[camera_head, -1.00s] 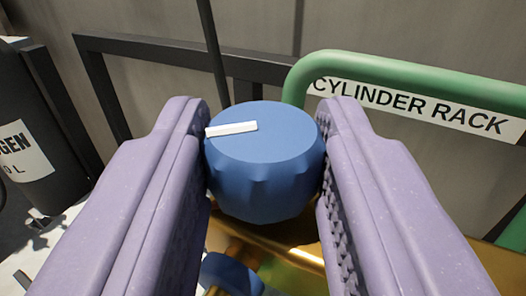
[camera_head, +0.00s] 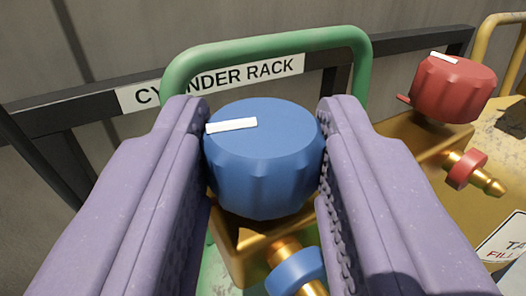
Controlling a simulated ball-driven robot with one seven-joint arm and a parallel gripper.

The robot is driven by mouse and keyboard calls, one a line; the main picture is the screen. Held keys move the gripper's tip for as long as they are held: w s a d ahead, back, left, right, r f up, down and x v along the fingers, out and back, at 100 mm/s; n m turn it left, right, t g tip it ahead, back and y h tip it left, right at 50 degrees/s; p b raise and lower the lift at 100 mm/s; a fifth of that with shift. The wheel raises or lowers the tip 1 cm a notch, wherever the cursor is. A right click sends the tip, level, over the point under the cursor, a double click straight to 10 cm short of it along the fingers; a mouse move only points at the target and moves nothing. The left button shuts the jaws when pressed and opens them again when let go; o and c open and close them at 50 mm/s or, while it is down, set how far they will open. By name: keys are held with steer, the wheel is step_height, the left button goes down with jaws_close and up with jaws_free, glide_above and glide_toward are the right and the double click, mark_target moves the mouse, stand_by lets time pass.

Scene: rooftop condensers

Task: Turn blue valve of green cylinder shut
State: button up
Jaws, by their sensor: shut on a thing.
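The blue valve knob (camera_head: 262,165) has a white pointer bar (camera_head: 231,125) on its flat top, lying toward the left jaw. My gripper (camera_head: 264,160) is shut on the knob, with one purple jaw on each side of it. A brass valve body (camera_head: 245,250) is under the knob, with a blue-ringed outlet (camera_head: 296,270) pointing down and right. A green hoop (camera_head: 265,42) rises behind the knob. The green cylinder below is mostly hidden by the jaws and valve.
A red knob (camera_head: 453,90) on another brass valve stands at right, with a red-ringed outlet (camera_head: 466,169) and a yellow hoop (camera_head: 500,45). A dark rail with a white CYLINDER RACK sign (camera_head: 210,82) runs behind, before a grey wall.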

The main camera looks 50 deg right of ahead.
steer(key=m+g+h, duration=0.2)
steer(key=g, duration=0.1)
steer(key=shift+w+a+m+g+h, duration=0.2)
steer(key=shift+m+g+h, duration=0.1)
steer(key=shift+m, duration=0.1)
steer(key=m+g, duration=0.1)
steer(key=m+g+h, duration=0.1)
steer(key=g, duration=0.1)
steer(key=m+g+h, duration=0.1)
steer(key=g, duration=0.1)
steer(key=shift+w+f+m+b, duration=0.15)
steer(key=shift+w+m+b, duration=0.15)
steer(key=shift+b, duration=0.1)
steer(key=m+g+b, duration=0.1)
steer(key=m+g, duration=0.2)
steer(key=g, duration=0.2)
steer(key=shift+w+g, duration=0.15)
steer(key=shift+g, duration=0.15)
steer(key=shift+w+m+g, duration=0.15)
steer(key=shift+m+g, duration=1.15)
steer(key=shift+g, duration=0.4)
steer(key=shift+r+g, duration=0.2)
steer(key=shift+g, duration=0.1)
steer(key=o, duration=1.1)
steer(key=shift+c, duration=0.2)
